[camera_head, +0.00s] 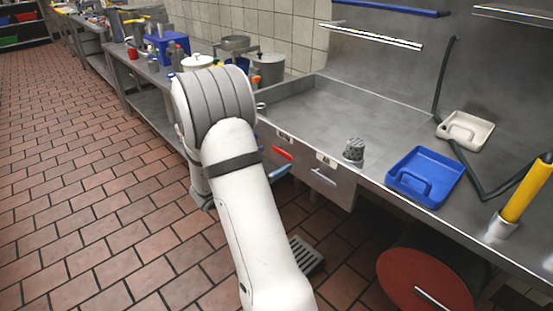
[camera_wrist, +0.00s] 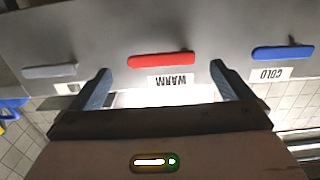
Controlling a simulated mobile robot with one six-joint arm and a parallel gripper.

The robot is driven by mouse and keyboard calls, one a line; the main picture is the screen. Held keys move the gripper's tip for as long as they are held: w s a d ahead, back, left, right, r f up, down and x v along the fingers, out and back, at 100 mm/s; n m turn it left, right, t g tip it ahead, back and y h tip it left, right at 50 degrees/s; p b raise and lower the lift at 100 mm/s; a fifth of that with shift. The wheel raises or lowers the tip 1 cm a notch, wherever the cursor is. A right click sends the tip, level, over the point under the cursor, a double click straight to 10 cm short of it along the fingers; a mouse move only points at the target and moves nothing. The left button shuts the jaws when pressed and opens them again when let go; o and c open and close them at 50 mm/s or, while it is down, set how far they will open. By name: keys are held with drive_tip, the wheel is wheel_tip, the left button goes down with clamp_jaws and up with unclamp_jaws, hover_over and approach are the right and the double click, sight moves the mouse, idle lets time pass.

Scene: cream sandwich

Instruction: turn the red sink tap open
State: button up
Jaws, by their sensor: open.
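The red tap handle (camera_wrist: 160,60) is a flat bar on a grey panel, with a white label reading WARM, upside down in the wrist view. My gripper (camera_wrist: 160,70) is open, its two dark fingers on either side of the label. The red bar lies between and just beyond the fingertips; I cannot tell how far off it is, and nothing is gripped. In the head view the red handle (camera_head: 282,154) shows on the sink's front panel, right of my arm.
A blue handle (camera_wrist: 283,53) labelled COLD is at the right and a grey handle (camera_wrist: 49,71) at the left in the wrist view. On the counter are a blue tray (camera_head: 425,176), a pale tray (camera_head: 465,130) and a perforated metal cup (camera_head: 354,150). A red round thing (camera_head: 425,283) is below.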

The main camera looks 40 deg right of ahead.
sight(282, 154)
drive_tip(key=shift+w+d, duration=0.2)
drive_tip(key=shift+d, duration=1.75)
drive_tip(key=c, duration=1.3)
drive_tip(key=shift+a+f, duration=0.1)
drive_tip(key=shift+a, duration=0.05)
drive_tip(key=shift+c, duration=0.4)
drive_tip(key=shift+b, duration=0.3)
